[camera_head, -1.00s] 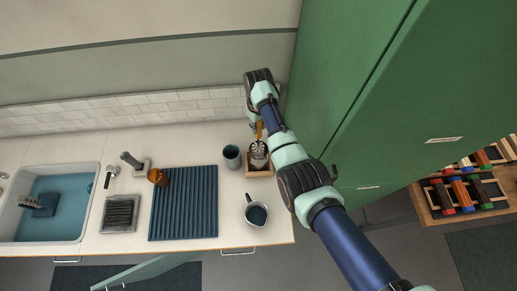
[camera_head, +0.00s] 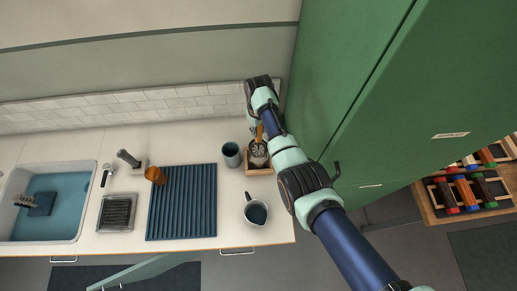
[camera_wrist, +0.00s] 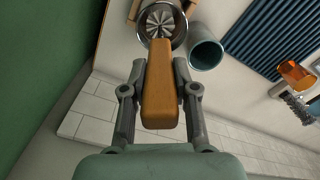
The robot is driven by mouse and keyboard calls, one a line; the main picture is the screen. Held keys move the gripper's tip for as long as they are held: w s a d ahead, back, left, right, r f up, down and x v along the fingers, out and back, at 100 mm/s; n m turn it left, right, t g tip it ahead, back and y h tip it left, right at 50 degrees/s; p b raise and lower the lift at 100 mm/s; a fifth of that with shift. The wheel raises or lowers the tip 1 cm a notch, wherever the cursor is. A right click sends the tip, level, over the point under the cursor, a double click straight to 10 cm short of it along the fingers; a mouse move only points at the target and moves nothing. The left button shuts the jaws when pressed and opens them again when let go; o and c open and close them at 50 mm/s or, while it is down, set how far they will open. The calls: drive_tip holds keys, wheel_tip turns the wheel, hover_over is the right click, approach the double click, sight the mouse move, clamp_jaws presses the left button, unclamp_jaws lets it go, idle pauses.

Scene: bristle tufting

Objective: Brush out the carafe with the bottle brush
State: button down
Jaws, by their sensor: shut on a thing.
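My gripper (camera_wrist: 160,95) is shut on the orange-brown handle of the bottle brush (camera_wrist: 160,95). The handle also shows below my wrist in the head view (camera_head: 259,132). Its pale, fanned bristles lie at the mouth of a round, dark-lined metal vessel (camera_wrist: 142,30); I cannot tell how deep they reach. That vessel stands in a small wooden tray (camera_head: 259,172). A steel jug with a handle (camera_head: 256,214), possibly the carafe, stands apart near the counter's front edge. I cannot tell for certain which vessel is the carafe.
A blue-grey cup (camera_head: 231,154) stands close left of the tray, also visible in the wrist view (camera_wrist: 205,52). A ribbed dark-blue mat (camera_head: 182,205) and amber cup (camera_head: 156,175) are farther left, before the sink (camera_head: 75,237). A tall green cabinet (camera_head: 345,90) closely bounds the right side.

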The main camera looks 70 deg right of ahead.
drive_tip(key=shift+s+a, duration=0.15)
drive_tip(key=shift+a, duration=0.1)
drive_tip(key=shift+w+a+p, duration=0.3)
drive_tip(key=shift+a+p, duration=0.15)
drive_tip(key=shift+p, duration=0.1)
drive_tip(key=shift+r, duration=0.1)
wheel_tip(320, 180, up, 5)
drive_tip(key=p, duration=0.5)
drive_tip(key=shift+f+b, duration=2.3)
drive_tip(key=shift+f, duration=0.35)
drive_tip(key=shift+r, duration=0.1)
drive_tip(key=shift+d, duration=0.15)
